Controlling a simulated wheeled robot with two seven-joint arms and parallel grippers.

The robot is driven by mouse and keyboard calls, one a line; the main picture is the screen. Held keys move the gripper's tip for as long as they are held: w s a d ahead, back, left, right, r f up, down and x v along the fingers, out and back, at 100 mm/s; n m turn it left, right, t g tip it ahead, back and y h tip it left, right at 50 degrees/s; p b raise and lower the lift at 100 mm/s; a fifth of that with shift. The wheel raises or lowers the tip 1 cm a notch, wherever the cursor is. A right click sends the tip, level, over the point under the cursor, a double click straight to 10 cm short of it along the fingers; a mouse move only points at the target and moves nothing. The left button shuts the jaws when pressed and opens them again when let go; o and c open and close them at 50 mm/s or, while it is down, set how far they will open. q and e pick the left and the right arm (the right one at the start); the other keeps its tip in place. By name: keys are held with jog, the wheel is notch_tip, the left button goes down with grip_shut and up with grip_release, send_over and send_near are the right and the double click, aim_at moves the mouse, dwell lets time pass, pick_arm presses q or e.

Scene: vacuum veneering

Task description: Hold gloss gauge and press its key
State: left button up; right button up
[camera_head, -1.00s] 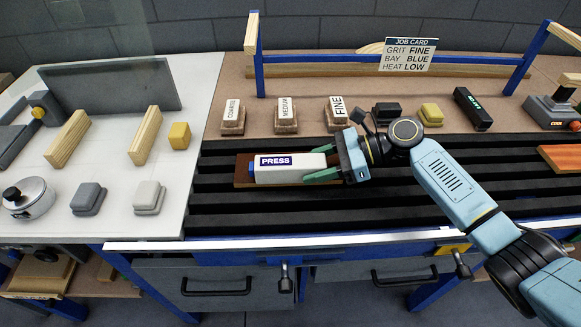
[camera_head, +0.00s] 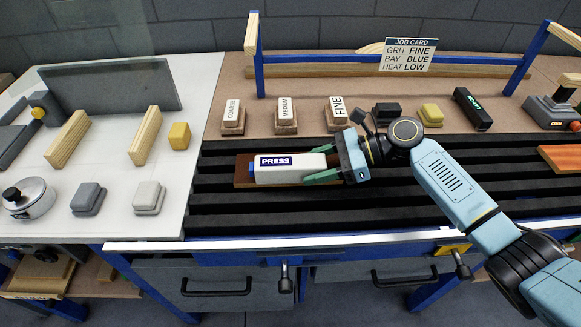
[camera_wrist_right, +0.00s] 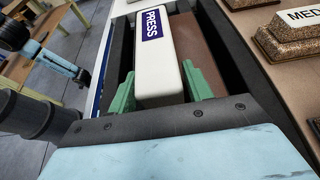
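A long white block (camera_head: 288,168) with a blue PRESS label and a blue left end lies on a brown board on the black slatted bed. My right gripper (camera_head: 322,164) has its green fingers along both long sides of the block's right end. In the right wrist view both fingers appear to touch the white block (camera_wrist_right: 160,75). A black device with green lettering (camera_head: 472,110) lies at the back right, apart from my gripper. I cannot tell for sure which is the gloss gauge. My left arm seems to show at the wrist view's left edge; its fingers are unclear.
Blocks labelled COARSE (camera_head: 233,117), MEDIUM (camera_head: 286,116) and FINE (camera_head: 338,111) stand behind the bed. A yellow block (camera_head: 431,114) is behind my right wrist. A job card (camera_head: 407,55) hangs on the blue frame. A white surface with a metal pot (camera_head: 30,200) is at left.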

jog(key=c, duration=0.7)
pick_arm(q)
jog(key=shift+s, duration=0.1)
grip_shut()
pick_arm(e)
jog(key=shift+o, duration=0.2)
dwell(0.9)
